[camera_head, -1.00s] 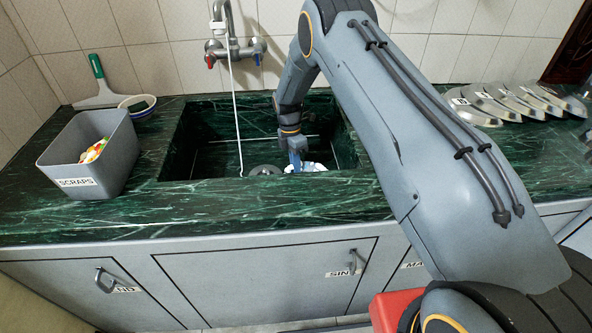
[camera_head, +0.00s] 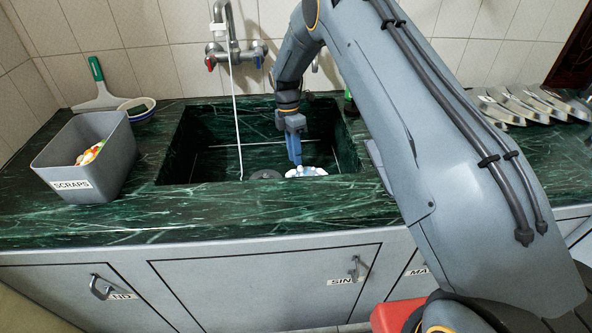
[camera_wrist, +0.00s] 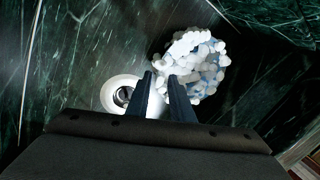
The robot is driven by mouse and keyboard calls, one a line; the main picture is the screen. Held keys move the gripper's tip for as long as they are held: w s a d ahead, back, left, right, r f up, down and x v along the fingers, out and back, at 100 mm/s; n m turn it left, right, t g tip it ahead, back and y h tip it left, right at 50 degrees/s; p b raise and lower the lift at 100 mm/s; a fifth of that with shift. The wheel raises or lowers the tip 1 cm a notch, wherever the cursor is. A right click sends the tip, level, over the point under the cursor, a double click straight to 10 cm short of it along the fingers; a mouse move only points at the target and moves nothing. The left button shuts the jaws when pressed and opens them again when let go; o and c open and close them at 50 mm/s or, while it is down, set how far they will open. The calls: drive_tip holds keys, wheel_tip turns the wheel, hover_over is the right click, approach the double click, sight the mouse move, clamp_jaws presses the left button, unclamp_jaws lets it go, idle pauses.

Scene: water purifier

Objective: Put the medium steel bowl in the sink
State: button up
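I cannot make out a medium steel bowl in any view. The sink (camera_head: 215,165) is a dark green marble basin. My gripper (camera_head: 296,163) points down inside it, above a white lumpy heap (camera_head: 306,171). In the wrist view, my gripper (camera_wrist: 161,78) has its two dark fingers narrowly apart, with a gap between the tips and nothing clearly held. The white-and-blue lumpy heap (camera_wrist: 203,62) lies beyond and right of the fingertips; what it rests on is hidden. The round drain (camera_wrist: 122,96) is to their left and shows in the head view (camera_head: 266,174).
Several steel pieces (camera_head: 535,105) stand at right.

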drive_tip(key=s+d+r+m, duration=0.3)
drive_tip(key=s+r+m, duration=0.15)
drive_tip(key=r, duration=0.45)
drive_tip(key=s+d+r+m, duration=0.2)
drive_tip(key=s+m, duration=0.2)
drive_tip(key=s, duration=0.2)
drive_tip(key=s+d+r+m+t, duration=0.1)
drive_tip(key=s+d+r+m, duration=0.2)
drive_tip(key=s, duration=0.3)
drive_tip(key=s+d+r+m+t+y, duration=0.1)
drive_tip(key=s+d+r+m, duration=0.1)
drive_tip(key=s+m, duration=0.3)
drive_tip(key=shift+s+d+r+b, duration=0.15)
drive_tip(key=shift+s+d+r, duration=0.05)
drive_tip(key=shift+s, duration=0.25)
drive_tip(key=shift+s+d+r+b, duration=0.15)
drive_tip(key=shift+s+d+r, duration=0.05)
drive_tip(key=shift+s, duration=0.2)
drive_tip(key=s+d+m, duration=0.2)
drive_tip(key=s+m, duration=0.4)
drive_tip(key=s, duration=0.5)
drive_tip(key=shift+s+t, duration=0.15)
drive_tip(key=shift+t, duration=0.25)
